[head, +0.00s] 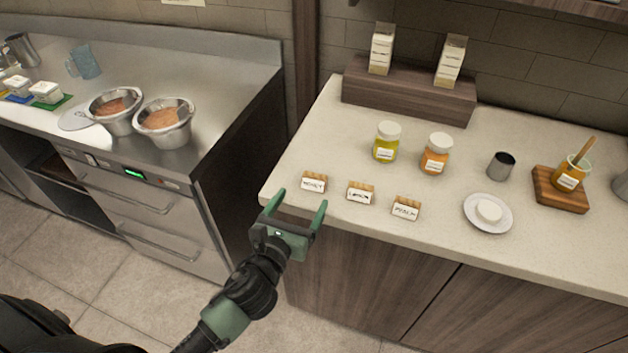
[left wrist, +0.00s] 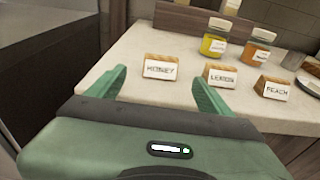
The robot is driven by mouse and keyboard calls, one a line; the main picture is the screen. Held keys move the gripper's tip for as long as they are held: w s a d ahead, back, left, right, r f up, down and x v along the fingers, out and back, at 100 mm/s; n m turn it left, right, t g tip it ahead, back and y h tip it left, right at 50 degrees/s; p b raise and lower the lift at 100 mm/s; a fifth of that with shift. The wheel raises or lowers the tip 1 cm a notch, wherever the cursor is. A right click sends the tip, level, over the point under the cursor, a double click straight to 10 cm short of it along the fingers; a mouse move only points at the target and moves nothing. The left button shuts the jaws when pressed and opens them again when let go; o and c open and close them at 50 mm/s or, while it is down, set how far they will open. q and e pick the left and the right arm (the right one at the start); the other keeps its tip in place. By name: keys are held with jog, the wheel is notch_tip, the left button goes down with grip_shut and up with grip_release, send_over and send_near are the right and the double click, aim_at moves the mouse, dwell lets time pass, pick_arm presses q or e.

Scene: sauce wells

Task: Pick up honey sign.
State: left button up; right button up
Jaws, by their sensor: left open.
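The honey sign (head: 314,182) is a small wooden block with a white label, standing near the left front corner of the light counter. In the left wrist view the honey sign (left wrist: 160,67) reads HONEY and shows beyond and between my fingers. My left gripper (head: 296,208) is open and empty, with its green fingers pointing toward the sign, apart from it, at the counter's front edge. It also shows in the left wrist view (left wrist: 160,85). My right gripper is not in view.
A lemon sign (head: 360,192) and a peach sign (head: 405,208) stand in a row to the right. Behind them are a yellow jar (head: 386,143) and an orange jar (head: 436,154). A white plate (head: 488,226) sits farther right. The counter (head: 330,145) is clear behind the honey sign.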

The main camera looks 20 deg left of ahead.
aim_at(313, 181)
pick_arm(q)
jog(key=w, duration=0.2)
jog(key=w+f, duration=0.1)
jog(key=w, duration=0.2)
jog(key=w+p, duration=0.1)
jog(key=w, duration=0.1)
jog(key=shift+w+d+f, duration=0.15)
jog(key=shift+d, duration=0.1)
jog(key=c, duration=1.4)
